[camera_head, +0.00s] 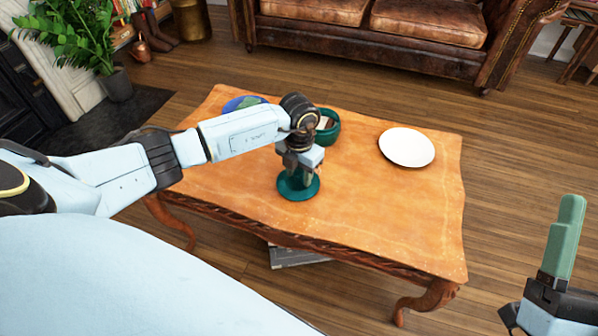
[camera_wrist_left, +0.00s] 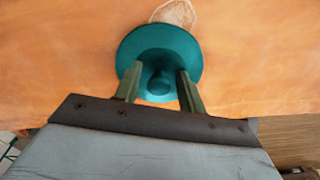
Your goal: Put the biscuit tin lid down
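The teal biscuit tin lid (camera_head: 299,190) is a round disc with a knob. It appears to lie flat on the wooden table near its front edge. In the left wrist view the lid (camera_wrist_left: 160,42) shows its knob between my left gripper's fingers (camera_wrist_left: 158,75), with a gap visible on both sides. My left gripper (camera_head: 297,178) points down over the lid and is open around the knob. The dark green tin (camera_head: 332,133), open and with something pale inside, stands behind my left wrist, partly hidden. My right gripper (camera_head: 565,240) is at the lower right, away from the table, its finger gap unclear.
The wooden table (camera_head: 390,215) has clear room to the right and front. A white plate (camera_head: 407,147) lies at its right and a blue and green round item (camera_head: 244,103) at its back left. A leather sofa (camera_head: 380,45) stands behind.

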